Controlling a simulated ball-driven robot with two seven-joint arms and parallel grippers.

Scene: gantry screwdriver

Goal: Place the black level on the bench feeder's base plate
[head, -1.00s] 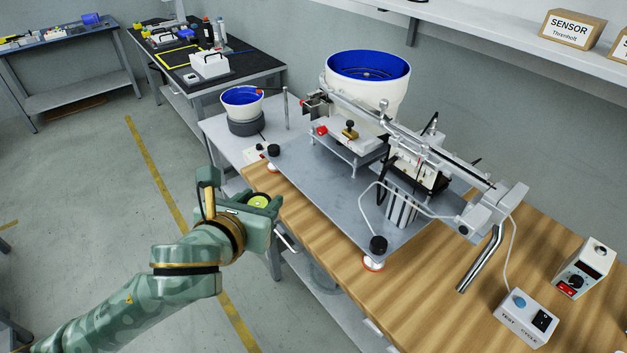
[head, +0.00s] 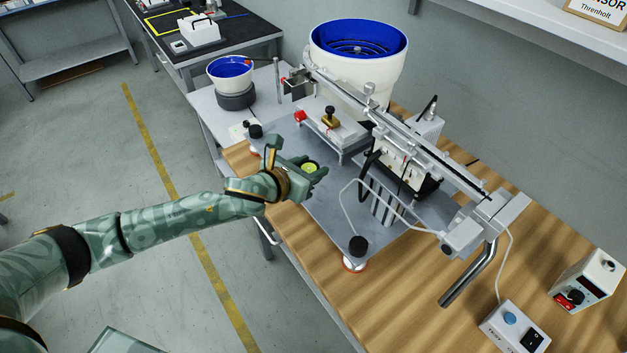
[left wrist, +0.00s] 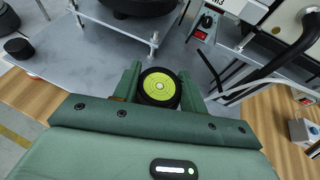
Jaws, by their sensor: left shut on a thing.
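The black level, a round black disc with a yellow-green bullseye face, shows in the left wrist view (left wrist: 159,87) and in the head view (head: 309,168). My left gripper (head: 306,171) is shut on it; in the left wrist view the two green fingers (left wrist: 159,92) press its sides. The grey base plate (head: 328,205) of the bench feeder lies on the wooden bench, and the gripper is over its left front part. The plate also shows in the left wrist view (left wrist: 97,52). I cannot tell the gap between level and plate. My right gripper is not in view.
The feeder's large blue-lined bowl (head: 358,55), rail (head: 405,135) and bracket with a brass knob (head: 330,117) stand behind and right of the gripper. Black knobs (head: 357,246) sit at plate corners. A thin cable arcs over the plate. The plate's front middle is bare.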

